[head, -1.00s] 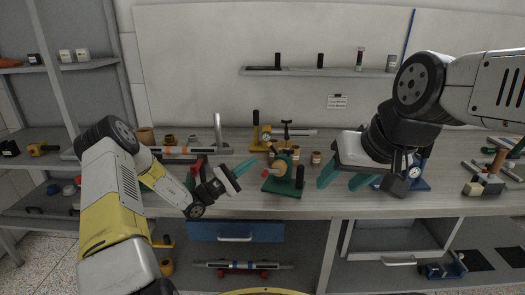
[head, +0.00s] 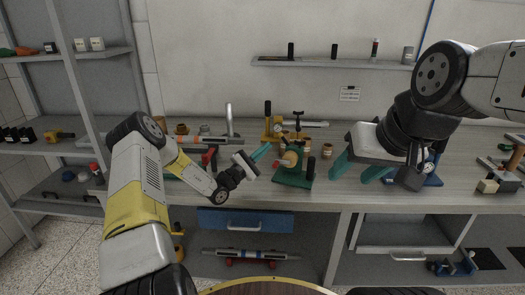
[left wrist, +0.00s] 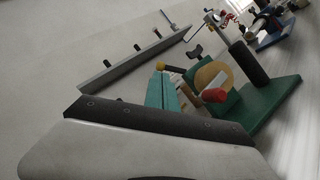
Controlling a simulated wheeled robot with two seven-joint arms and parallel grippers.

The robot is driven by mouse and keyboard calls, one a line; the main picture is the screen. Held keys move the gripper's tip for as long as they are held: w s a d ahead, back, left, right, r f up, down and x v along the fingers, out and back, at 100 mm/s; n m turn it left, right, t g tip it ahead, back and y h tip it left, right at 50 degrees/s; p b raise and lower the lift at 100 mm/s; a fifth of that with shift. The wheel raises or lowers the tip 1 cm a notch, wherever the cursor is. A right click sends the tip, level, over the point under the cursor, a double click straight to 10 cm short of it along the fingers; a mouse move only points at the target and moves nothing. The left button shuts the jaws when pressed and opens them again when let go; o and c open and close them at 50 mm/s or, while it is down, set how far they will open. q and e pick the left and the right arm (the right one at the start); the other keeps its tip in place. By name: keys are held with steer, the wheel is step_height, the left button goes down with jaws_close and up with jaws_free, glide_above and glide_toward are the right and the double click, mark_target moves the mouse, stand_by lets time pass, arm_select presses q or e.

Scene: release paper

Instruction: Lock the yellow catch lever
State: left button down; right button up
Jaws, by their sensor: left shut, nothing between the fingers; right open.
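A yellow clamp-like fixture with a black upright handle (head: 268,120) stands on the bench behind the green-based fixture; I take it for the yellow catch lever. The green-based fixture (head: 293,180) carries a tan disc, a red knob and a black post; it also shows in the left wrist view (left wrist: 262,108). My left gripper (head: 262,152) is shut and empty, its teal fingers just left of the tan disc. My right gripper (head: 359,170) is open and empty, right of the green fixture.
Small brown pots (head: 327,150) stand behind the green fixture. A blue fixture with a gauge (head: 430,172) is beyond my right gripper. A wall shelf (head: 335,63) holds small items. Bare bench front lies before the green fixture.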

mark_target(284, 140)
arm_select(q)
steer(key=shift+x, duration=2.3)
